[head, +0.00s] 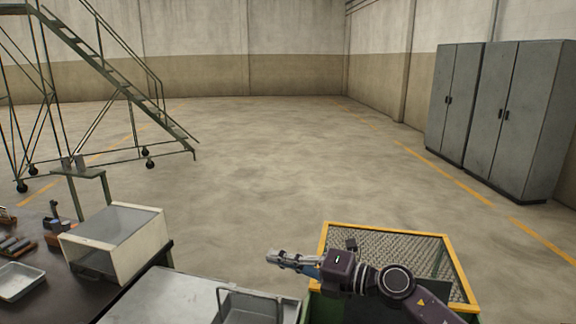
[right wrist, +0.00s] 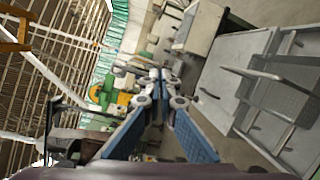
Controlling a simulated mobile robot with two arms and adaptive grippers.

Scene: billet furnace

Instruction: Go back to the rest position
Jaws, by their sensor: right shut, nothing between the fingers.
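The gripper is shut and holds nothing. My left gripper does not show in either view.
The yellow-rimmed mesh crate (head: 394,232) stands under my right arm. A grey table (head: 172,294) with a metal tray (head: 257,306) and a white box (head: 118,241) are at lower left. Rolling stairs (head: 120,60) and grey cabinets (head: 519,115) stand farther off. The middle floor is clear.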

